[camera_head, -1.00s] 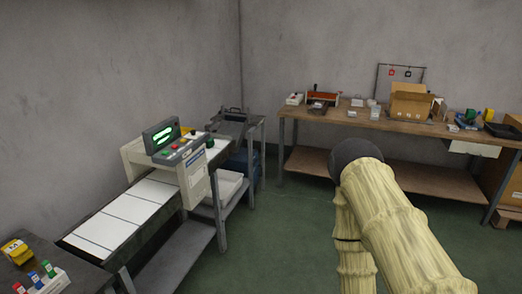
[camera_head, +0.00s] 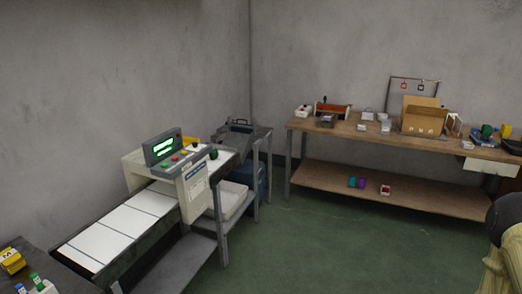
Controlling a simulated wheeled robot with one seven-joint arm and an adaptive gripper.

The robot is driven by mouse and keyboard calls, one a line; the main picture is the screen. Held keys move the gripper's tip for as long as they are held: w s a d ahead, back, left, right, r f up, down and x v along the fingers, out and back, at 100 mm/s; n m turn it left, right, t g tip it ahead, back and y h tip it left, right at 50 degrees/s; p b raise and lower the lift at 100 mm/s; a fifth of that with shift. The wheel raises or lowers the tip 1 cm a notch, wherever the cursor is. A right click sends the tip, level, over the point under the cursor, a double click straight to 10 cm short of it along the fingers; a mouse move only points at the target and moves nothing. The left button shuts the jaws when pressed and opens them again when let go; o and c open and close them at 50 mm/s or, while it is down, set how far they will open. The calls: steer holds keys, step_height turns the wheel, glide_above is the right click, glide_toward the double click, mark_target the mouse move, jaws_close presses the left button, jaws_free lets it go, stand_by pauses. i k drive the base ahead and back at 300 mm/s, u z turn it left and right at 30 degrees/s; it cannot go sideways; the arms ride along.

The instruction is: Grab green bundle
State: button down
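I cannot tell which thing is the green bundle. A small green item (camera_head: 351,182) lies on the lower shelf of the back workbench, beside a purple one (camera_head: 361,183). A dark green object (camera_head: 213,153) sits at the far end of the conveyor machine. My gripper is not in view. Only a tan and dark part of what looks like my arm shows at the lower right edge.
The conveyor machine (camera_head: 195,188) with white panels stands at left. The back workbench (camera_head: 345,128) holds an open cardboard box (camera_head: 424,116) and several small items. A red and white item (camera_head: 385,190) lies on its lower shelf. The green floor (camera_head: 310,245) between is clear.

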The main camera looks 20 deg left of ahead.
mark_target(214, 154)
steer(key=z, duration=0.25)
steer(key=i, duration=0.9)
steer(key=u, duration=0.75)
steer(key=i, duration=0.7)
steer(key=u, duration=1.25)
steer(key=i, duration=0.65)
steer(key=u, duration=0.25)
